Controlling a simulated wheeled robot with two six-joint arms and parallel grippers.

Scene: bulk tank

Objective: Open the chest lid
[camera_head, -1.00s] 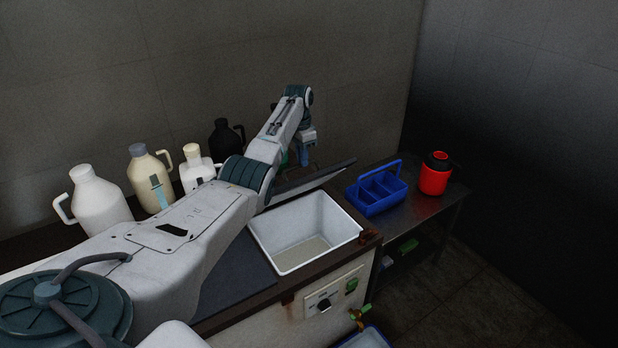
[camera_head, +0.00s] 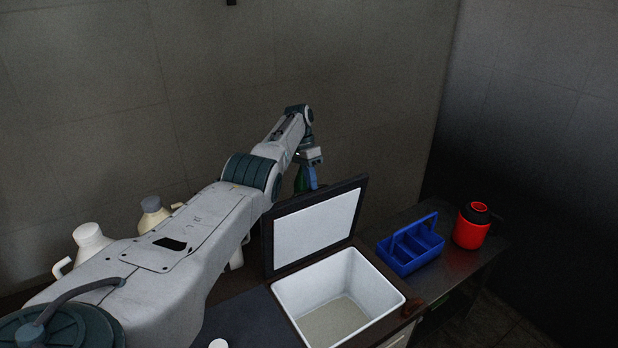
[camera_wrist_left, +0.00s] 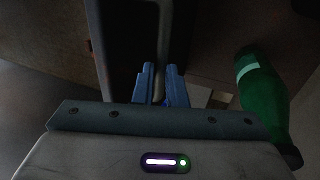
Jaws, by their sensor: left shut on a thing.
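The chest lid (camera_head: 316,226) has a dark frame and a white inner panel. It stands raised and tilted at the back of the chest, its inner face towards the head camera. The chest (camera_head: 402,302) is open, with a white tub-like inside. My left gripper (camera_head: 312,184) is behind the lid's upper edge, with its tips partly hidden by the lid. My right gripper is not in view.
A blue divided caddy (camera_head: 411,246) and a red jug (camera_head: 471,226) stand on the side table to the right. Pale jugs (camera_head: 90,243) stand along the wall at left. A green bottle (camera_wrist_left: 262,100) is close to my left gripper.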

